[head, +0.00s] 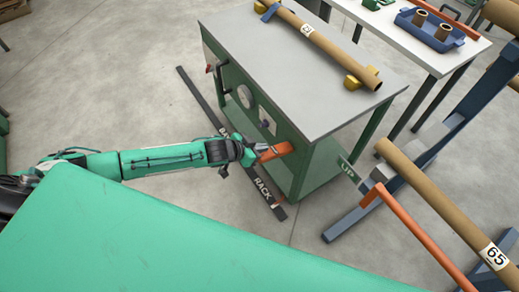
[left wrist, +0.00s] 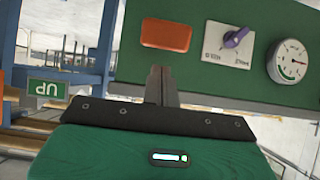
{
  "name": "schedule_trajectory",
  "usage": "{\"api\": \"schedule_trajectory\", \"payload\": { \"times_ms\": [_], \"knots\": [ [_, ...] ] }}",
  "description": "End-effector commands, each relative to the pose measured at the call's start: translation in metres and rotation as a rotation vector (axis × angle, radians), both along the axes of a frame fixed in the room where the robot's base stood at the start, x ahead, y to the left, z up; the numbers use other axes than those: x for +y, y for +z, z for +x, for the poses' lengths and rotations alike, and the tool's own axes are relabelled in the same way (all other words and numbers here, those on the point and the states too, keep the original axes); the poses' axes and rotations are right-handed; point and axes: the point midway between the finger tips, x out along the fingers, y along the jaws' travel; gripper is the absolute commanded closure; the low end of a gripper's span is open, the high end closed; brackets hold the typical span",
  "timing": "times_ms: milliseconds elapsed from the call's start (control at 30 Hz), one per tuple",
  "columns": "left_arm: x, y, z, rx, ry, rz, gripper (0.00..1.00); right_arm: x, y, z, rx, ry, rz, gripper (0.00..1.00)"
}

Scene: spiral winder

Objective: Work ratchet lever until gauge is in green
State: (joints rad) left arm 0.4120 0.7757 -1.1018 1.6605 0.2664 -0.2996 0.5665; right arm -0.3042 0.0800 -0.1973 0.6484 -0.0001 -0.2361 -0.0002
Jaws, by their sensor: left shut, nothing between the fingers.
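Beside the gauge is a purple knob (left wrist: 236,38) on a white plate. An orange block-like part (left wrist: 166,35) sits at the panel's end; it also shows in the head view (head: 281,150). A small red-tipped handle (head: 209,69) is at the cabinet's far left; I cannot tell which part is the ratchet lever. My left gripper (head: 261,152) is shut and empty, close to the orange part; contact is unclear. My right gripper is not in view.
A cardboard tube (head: 320,42) lies on yellow supports on the cabinet top. A rack with tubes (head: 430,195) and orange bars stands at the right. A green UP sign (left wrist: 47,90) is near the cabinet's end. A dark floor strip marked RACK (head: 264,188) runs below my left arm.

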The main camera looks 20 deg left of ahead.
Motion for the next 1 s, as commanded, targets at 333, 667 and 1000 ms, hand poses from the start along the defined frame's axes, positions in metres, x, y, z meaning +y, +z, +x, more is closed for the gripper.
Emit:
{"api": "schedule_trajectory", "payload": {
  "times_ms": [333, 667, 1000],
  "knots": [
    [0.003, -0.015, -0.004, -0.002, 0.0, -0.002, 1.0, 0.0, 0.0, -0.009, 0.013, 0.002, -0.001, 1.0],
    [0.004, -0.017, -0.005, -0.006, 0.0, -0.004, 1.0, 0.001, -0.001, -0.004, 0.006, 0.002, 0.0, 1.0],
    [0.006, -0.024, -0.008, -0.043, 0.0, -0.033, 1.0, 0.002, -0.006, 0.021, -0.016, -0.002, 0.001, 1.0]
  ]
}}
